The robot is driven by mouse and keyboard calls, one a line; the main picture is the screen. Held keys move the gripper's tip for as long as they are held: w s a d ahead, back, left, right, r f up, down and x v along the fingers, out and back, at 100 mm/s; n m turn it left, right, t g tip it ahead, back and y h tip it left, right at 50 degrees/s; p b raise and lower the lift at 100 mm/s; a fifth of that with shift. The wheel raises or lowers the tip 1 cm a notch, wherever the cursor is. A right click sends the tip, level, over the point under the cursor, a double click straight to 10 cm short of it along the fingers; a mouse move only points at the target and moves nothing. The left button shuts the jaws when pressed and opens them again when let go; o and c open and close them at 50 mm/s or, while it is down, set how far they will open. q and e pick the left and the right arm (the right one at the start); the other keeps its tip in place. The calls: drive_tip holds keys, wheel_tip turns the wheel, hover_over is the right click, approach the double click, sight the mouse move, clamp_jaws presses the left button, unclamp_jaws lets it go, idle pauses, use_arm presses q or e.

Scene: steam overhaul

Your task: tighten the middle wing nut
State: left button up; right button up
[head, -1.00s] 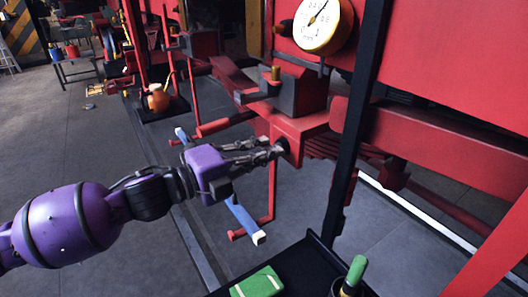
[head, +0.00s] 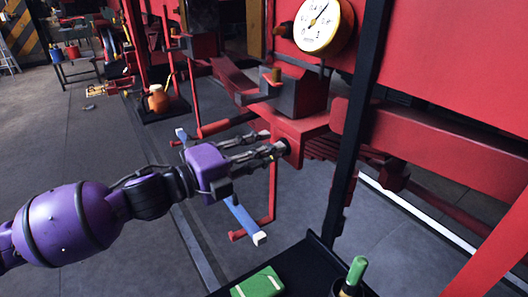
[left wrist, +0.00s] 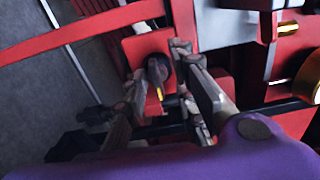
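My left gripper (head: 276,141) reaches in from the left, its two fingers spread apart at the end face of a red block (head: 303,128). A small dark fitting (head: 287,148) shows on that face by the fingertips, partly covered by them. In the left wrist view, a dark wing nut (left wrist: 158,72) with a brass-coloured part below it sits on a red plate, between the open fingers (left wrist: 158,66). I see no finger clearly pressing on it. Only this one nut is plain, so I cannot tell whether it is the middle one. My right gripper is not in view.
A dial gauge (head: 324,25) hangs above right. A black post (head: 353,130) stands right of the block. A blue bar with white ends (head: 242,216) is below my gripper. A dark tray (head: 308,252) with a green item (head: 258,284) is at the front.

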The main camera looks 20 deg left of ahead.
use_arm(q)
drive_tip(key=shift+f, duration=0.15)
drive_tip(key=v, duration=1.2)
idle(0.5)
